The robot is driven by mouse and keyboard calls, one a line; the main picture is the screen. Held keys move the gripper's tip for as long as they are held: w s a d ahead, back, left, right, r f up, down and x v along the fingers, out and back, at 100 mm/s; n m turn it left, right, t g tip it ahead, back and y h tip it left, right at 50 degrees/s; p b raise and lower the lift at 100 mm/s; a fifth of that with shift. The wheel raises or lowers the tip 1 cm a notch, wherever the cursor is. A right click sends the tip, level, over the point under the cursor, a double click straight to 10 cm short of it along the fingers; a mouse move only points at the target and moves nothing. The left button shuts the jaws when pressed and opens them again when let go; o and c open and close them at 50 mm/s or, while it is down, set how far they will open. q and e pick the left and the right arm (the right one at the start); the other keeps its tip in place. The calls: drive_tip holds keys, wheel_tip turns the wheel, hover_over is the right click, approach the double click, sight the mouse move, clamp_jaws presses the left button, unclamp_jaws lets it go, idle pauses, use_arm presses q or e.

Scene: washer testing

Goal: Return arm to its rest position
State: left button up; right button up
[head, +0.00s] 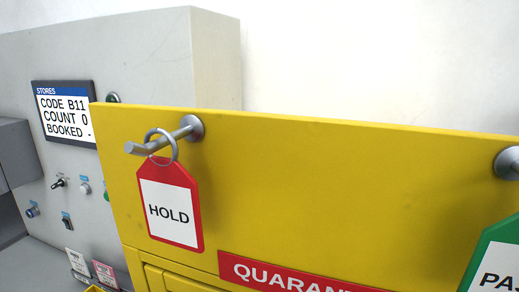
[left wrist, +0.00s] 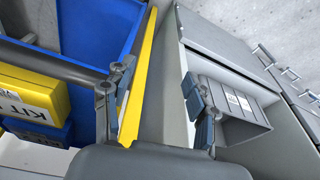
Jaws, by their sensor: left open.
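My left gripper (left wrist: 156,100) shows in the left wrist view with its two grey-blue fingers spread apart. Nothing is held between the fingers. A yellow edge (left wrist: 138,85) runs behind the gap beside the left-hand finger; I cannot tell its distance. Neither arm shows in the head view. There, a red and white HOLD tag (head: 169,215) hangs by its ring from a metal peg (head: 165,140) on a yellow panel (head: 330,180). My right gripper is in neither view.
A grey console with a screen (head: 65,113) reading CODE B11, COUNT 0 stands left of the panel. A green tag (head: 495,265) is cut off at right. The left wrist view shows a blue bin (left wrist: 90,30), a yellow KIT box (left wrist: 35,95) and a grey cabinet (left wrist: 225,50).

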use_arm(q)
drive_tip(key=s+a+f+b, duration=0.1)
drive_tip(key=s+f+b, duration=0.1)
drive_tip(key=s+f, duration=0.7)
drive_tip(key=s+a+f+g+b, duration=0.1)
drive_tip(key=s+a+f+b, duration=0.1)
drive_tip(key=s+f, duration=0.6)
wheel_tip(320, 180, down, 6)
drive_tip(key=shift+s+f, duration=0.1)
drive_tip(key=shift+s, duration=0.25)
